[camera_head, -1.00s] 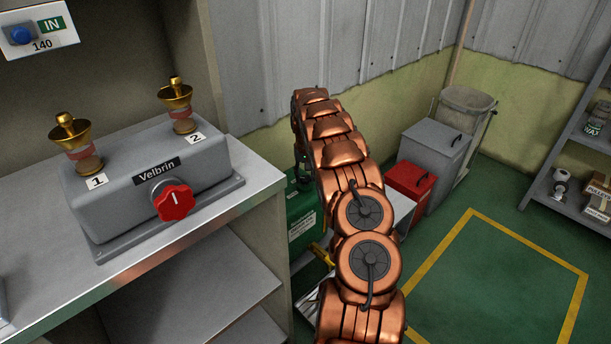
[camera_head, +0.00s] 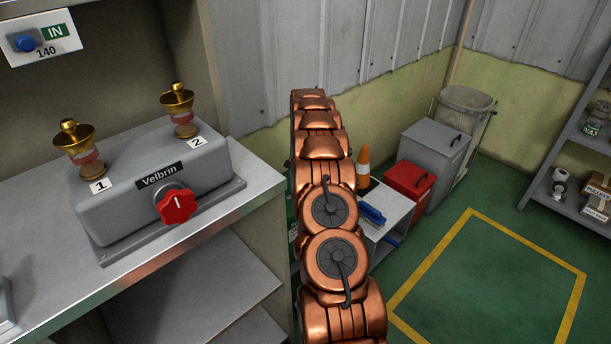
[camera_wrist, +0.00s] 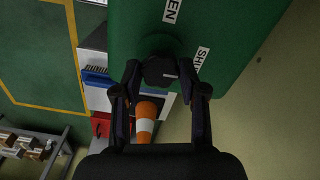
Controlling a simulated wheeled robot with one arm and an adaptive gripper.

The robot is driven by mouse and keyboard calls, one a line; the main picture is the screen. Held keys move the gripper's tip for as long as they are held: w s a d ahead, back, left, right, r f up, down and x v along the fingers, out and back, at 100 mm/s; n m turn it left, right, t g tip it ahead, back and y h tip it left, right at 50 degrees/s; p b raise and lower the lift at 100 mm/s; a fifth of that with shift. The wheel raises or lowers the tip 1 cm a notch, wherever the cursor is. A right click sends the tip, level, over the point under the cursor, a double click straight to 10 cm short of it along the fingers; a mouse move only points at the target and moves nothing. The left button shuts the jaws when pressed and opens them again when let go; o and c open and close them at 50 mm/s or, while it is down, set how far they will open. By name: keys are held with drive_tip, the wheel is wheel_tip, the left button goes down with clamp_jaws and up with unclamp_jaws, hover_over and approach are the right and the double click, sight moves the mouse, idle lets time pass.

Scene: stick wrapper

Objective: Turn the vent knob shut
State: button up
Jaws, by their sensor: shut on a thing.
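The vent knob (camera_wrist: 160,70) is a dark round knob on the face of a green box (camera_wrist: 240,30) in the wrist view. One white label ending in "EN" (camera_wrist: 172,10) is above it in the picture, and one starting "SH" (camera_wrist: 201,60) is at its right. A small pale mark shows on the knob's right side. My gripper (camera_wrist: 160,74) has its two fingers on either side of the knob, shut on it. In the head view my copper arm hides the gripper, the knob and nearly all of the green box.
A grey Velbrin unit (camera_head: 150,187) with a red knob (camera_head: 175,204) and two brass fittings stands on the left shelf (camera_head: 190,235). Right of my arm are an orange cone (camera_head: 364,165), a white stand (camera_head: 392,212) and a red box (camera_head: 410,180). The yellow-outlined floor (camera_head: 490,275) is clear.

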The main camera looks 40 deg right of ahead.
drive_tip(key=shift+m, duration=0.3)
idle(0.4)
drive_tip(key=o, duration=1.1)
drive_tip(key=shift+o, duration=0.2)
drive_tip(key=shift+r, duration=0.1)
wheel_tip(320, 180, up, 12)
